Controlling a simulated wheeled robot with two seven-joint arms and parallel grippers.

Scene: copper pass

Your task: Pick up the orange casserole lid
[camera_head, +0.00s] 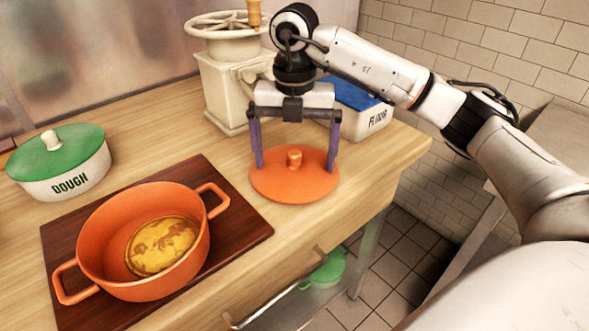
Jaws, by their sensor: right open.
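The orange casserole lid (294,186) lies flat on the wooden counter, its round knob (294,158) facing up. My right gripper (295,165) is open above the lid and points down, with one purple finger on each side of the knob. The fingers are apart from the knob; whether the tips touch the lid's top I cannot tell. The orange casserole pot (93,239) stands uncovered on a dark wooden board (238,235) at the lower left, with a round golden-brown item (162,246) inside it. My left gripper is not in view.
A green-lidded dough container (66,180) stands at the left. A cream grinder (222,90) and a blue-lidded flour box (372,122) stand behind the lid, close to my right gripper. The counter (365,175) ends just right of the lid.

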